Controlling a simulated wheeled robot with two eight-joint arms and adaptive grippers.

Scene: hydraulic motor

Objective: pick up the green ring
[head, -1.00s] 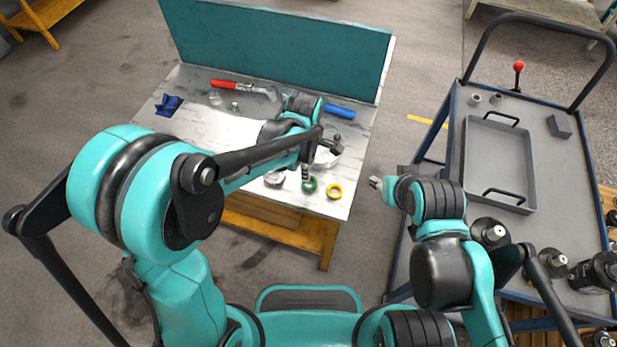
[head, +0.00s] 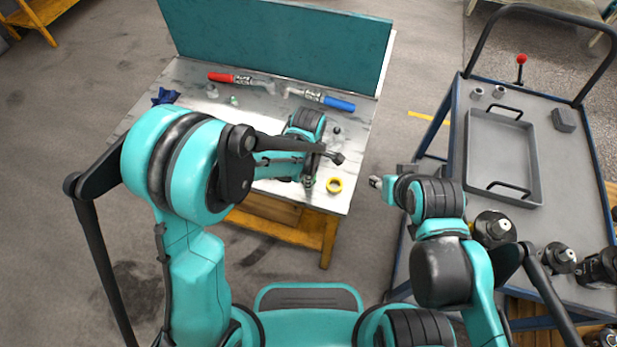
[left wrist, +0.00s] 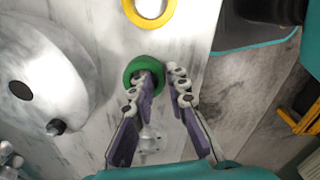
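The green ring (left wrist: 136,78) lies on the light worktop in the left wrist view; my left arm hides it in the head view. My left gripper (left wrist: 164,74) is pointed down at it, with a narrow gap between the fingertips. The left fingertip overlaps the ring's opening and the right fingertip is just outside its right edge, so the ring's wall is between them. The head view shows this gripper (head: 308,184) low over the table's front. My right gripper (head: 376,182) is away from the table, right of it; its fingers are too small to read.
A yellow ring (head: 334,185) lies close by, also in the left wrist view (left wrist: 150,8). A pale round part (left wrist: 42,92) with a dark hole stands left of the fingers. Red-handled (head: 222,77) and blue-handled (head: 338,103) tools lie at the back. A cart (head: 560,215) stands right.

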